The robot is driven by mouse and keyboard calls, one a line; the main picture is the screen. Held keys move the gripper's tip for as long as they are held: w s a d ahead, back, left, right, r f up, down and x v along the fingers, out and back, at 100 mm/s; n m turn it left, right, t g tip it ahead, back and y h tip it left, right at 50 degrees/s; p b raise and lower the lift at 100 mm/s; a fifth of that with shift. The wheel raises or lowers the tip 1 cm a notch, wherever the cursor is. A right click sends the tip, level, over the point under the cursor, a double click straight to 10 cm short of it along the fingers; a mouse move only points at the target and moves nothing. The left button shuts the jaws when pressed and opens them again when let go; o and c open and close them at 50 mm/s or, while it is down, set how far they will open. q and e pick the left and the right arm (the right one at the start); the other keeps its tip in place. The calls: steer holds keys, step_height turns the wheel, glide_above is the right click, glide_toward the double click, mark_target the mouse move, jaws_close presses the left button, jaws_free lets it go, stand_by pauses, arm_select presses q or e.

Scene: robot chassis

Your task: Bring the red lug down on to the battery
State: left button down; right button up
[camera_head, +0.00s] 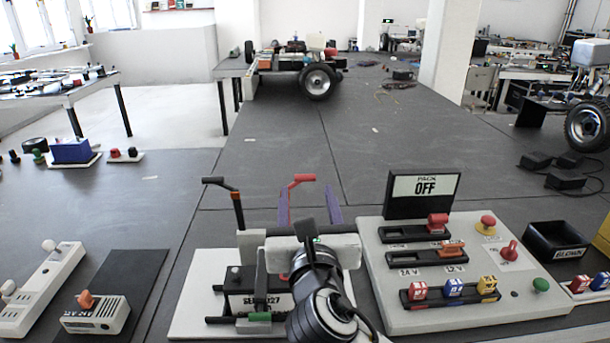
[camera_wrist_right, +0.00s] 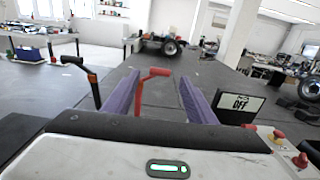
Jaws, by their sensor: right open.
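The red lug (camera_head: 303,178) stands upright on a red stem with its bent end to the right; its lower part is hidden behind my right gripper. My right gripper (camera_head: 307,190) is open, its two purple fingers apart on either side of the red lug's stem. In the right wrist view the red lug (camera_wrist_right: 150,76) also shows between the fingers (camera_wrist_right: 158,82); I see no clear contact. The black battery (camera_head: 237,277) lies on a white board (camera_head: 200,290), partly hidden by my right arm. My left gripper is not in view.
A black lug with an orange band (camera_head: 235,195) stands left of the red one. A switch panel (camera_head: 385,285) with an OFF display (camera_head: 424,188) is close on the right. A white charger-like box (camera_head: 95,315) sits at left.

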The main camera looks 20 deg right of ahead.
mark_target(305, 176)
steer(key=x, duration=0.9)
steer(key=shift+f, duration=0.1)
